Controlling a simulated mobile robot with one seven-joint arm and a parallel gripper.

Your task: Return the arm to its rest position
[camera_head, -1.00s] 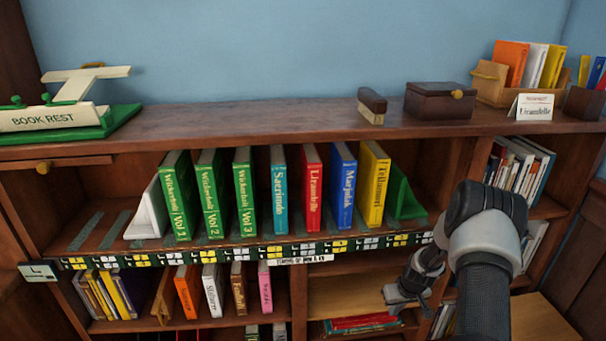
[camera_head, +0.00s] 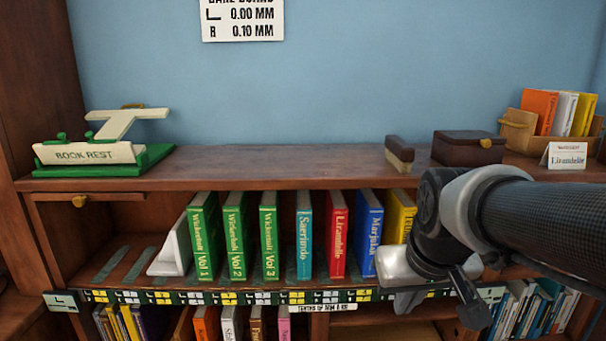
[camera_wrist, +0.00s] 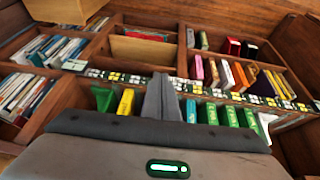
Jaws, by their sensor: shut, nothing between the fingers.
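My arm (camera_head: 530,220) reaches in from the right in the head view, bent at the wrist in front of the right part of the upper book row. It covers the lower part of the yellow book (camera_head: 398,216) and hides the green bookend at that end. My gripper (camera_wrist: 170,95) shows in the wrist view with its fingers together and nothing between them. In that view the fingers stand in front of the book row and hide some spines. No book is held.
Green volumes (camera_head: 236,240), a teal book (camera_head: 304,238), a red book (camera_head: 337,238) and a blue book (camera_head: 367,235) stand upright beside a white bookend (camera_head: 172,250). The top board (camera_head: 290,165) carries a book rest (camera_head: 90,155), a brush (camera_head: 399,153) and a box (camera_head: 468,148).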

